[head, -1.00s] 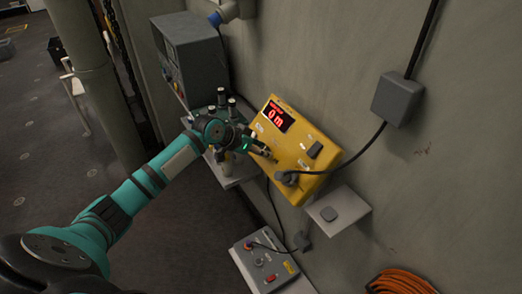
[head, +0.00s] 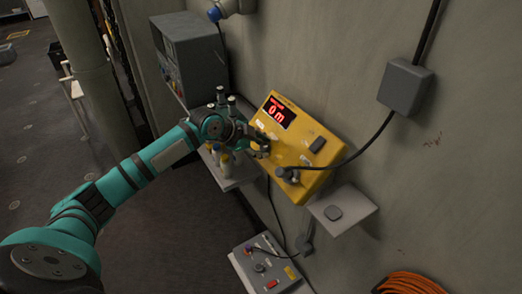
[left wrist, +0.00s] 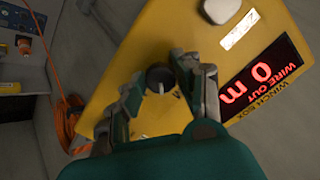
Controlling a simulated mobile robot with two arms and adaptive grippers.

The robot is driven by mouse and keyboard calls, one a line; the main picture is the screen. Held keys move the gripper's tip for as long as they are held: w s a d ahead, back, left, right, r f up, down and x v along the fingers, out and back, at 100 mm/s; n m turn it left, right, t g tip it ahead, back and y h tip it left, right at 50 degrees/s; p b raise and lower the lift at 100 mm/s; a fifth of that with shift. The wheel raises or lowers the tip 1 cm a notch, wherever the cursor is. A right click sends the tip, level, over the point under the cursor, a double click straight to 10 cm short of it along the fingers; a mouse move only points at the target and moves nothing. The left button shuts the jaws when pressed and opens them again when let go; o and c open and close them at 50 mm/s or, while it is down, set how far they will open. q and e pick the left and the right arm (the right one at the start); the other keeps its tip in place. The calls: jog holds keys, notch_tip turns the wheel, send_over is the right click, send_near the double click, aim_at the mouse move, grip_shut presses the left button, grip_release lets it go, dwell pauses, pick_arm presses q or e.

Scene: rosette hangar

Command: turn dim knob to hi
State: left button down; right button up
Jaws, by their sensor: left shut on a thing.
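The yellow winch box (head: 290,143) is on the wall, and its red display reads 0 m. It fills much of the left wrist view (left wrist: 110,60), where the display is upside down. A round dark knob (left wrist: 160,76) with a pale pointer mark stands on its face; I cannot read a label for it. My left gripper (head: 264,146) reaches the box face from the left. In the left wrist view its fingers (left wrist: 158,82) are on either side of the knob, shut on it. The knob is hidden behind the fingers in the head view. My right gripper is out of view.
A dark switch (head: 317,145) and a plug with a black cable (head: 288,174) are on the box's right part. Below are a small shelf (head: 355,205) and a grey control box (head: 262,278). A grey cabinet (head: 190,50) stands left; a junction box (head: 405,87) is right.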

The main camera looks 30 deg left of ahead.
pick_arm(q)
jog(key=m+b, duration=0.1)
jog(key=m, duration=0.3)
jog(key=shift+m+b, duration=0.3)
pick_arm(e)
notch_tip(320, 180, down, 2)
pick_arm(q)
jog(key=shift+m+b, duration=0.55)
jog(key=shift+m, duration=1.35)
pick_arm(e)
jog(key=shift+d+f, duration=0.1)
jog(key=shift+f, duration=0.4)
pick_arm(q)
jog(key=c, duration=0.9)
grip_release()
jog(key=shift+c, duration=0.2)
jog(key=shift+r, duration=0.15)
jog(key=v, duration=1.2)
